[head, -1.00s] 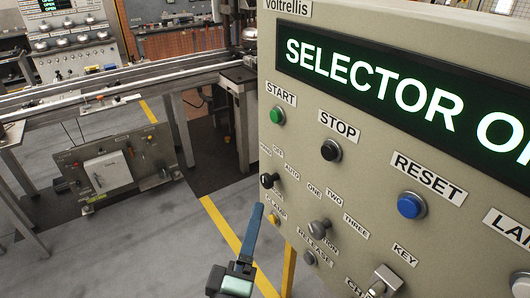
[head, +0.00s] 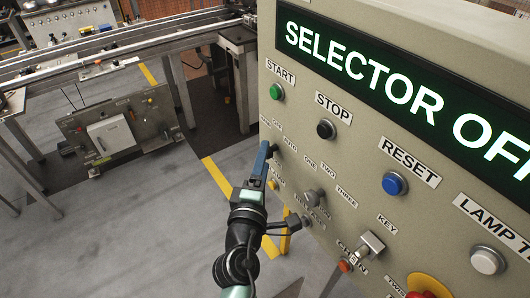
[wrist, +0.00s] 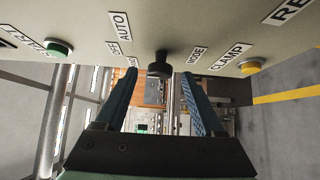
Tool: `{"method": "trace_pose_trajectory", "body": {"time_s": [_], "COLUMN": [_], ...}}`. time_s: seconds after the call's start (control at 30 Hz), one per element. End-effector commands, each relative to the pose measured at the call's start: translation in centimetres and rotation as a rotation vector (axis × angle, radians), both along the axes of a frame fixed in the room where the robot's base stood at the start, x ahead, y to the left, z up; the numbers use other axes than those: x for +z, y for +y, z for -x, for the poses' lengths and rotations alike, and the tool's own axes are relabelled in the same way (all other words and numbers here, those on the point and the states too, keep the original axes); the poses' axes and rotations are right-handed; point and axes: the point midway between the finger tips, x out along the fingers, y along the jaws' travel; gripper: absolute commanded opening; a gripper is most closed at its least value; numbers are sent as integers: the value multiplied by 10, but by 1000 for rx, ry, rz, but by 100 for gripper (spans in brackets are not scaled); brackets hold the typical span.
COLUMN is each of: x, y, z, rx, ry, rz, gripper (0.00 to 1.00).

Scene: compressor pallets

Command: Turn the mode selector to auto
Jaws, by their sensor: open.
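The mode selector is a small black knob (wrist: 160,66) on the beige panel (head: 330,130). In the wrist view it shows between my two fingertips, with a gap on either side. The OFF label (wrist: 113,48) and AUTO label (wrist: 121,26) are to its left, the MODE label (wrist: 195,55) to its right. In the head view my gripper (head: 263,153) is at the panel, its blue finger partly covering the selector (head: 273,148). The gripper is open and empty. The panel display (head: 400,85) reads "SELECTOR OFF", its end cut off. The knob's pointing direction is unclear.
Near my gripper are the green start button (wrist: 60,48) and the yellow clamp button (wrist: 250,67). A grey knob (head: 314,198), black stop button (head: 326,129) and blue reset button (head: 394,184) are further right.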

Motion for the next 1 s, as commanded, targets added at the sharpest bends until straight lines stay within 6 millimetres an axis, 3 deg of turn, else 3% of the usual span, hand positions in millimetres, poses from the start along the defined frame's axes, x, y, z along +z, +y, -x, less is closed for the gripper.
{"method": "trace_pose_trajectory", "body": {"time_s": [0.2, 0.53, 0.9, 1.0], "x": [0, 0, 0, 0], "y": [-4, -4, -4, -4], "z": [-16, -18, -18, -18], "rx": [-2, -1, 0, 0], "ry": [0, 0, 0, 0], "rz": [0, 0, 0, 0], "gripper": [71, 69, 2, 0]}}
